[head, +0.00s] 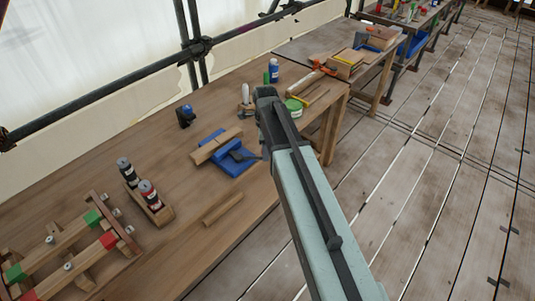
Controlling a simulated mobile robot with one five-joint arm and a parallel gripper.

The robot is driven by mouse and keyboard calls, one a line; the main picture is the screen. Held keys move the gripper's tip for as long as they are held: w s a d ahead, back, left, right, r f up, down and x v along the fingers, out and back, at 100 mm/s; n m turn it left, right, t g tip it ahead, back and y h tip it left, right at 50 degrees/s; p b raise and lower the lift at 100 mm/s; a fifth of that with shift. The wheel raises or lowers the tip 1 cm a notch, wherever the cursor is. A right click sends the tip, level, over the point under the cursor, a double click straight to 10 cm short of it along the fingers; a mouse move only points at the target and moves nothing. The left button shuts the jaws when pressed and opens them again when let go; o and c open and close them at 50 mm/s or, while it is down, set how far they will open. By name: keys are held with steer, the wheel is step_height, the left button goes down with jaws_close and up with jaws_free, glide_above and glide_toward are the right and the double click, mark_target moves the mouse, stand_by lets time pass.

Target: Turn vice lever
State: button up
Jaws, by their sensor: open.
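A blue vice (231,167) sits on the wooden workbench (165,240), near the middle of the picture. A wooden block (213,147) lies along its far left side, with another blue part (211,136) behind it. A dark, thin shape (242,156) sticks out at the vice's right side towards my arm. I cannot tell whether it is the vice lever or part of my gripper. My arm reaches up from the bottom right and bends just right of the vice. It hides what is behind it, and I cannot make out my gripper.
A loose wood strip (222,208) lies in front of the vice. A green tub (294,107) and a blue can (273,71) stand behind my arm. Open plank floor lies right.

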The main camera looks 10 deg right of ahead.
steer(key=shift+r, duration=0.1)
jaws_close()
steer(key=shift+w, duration=0.1)
stand_by(1.1)
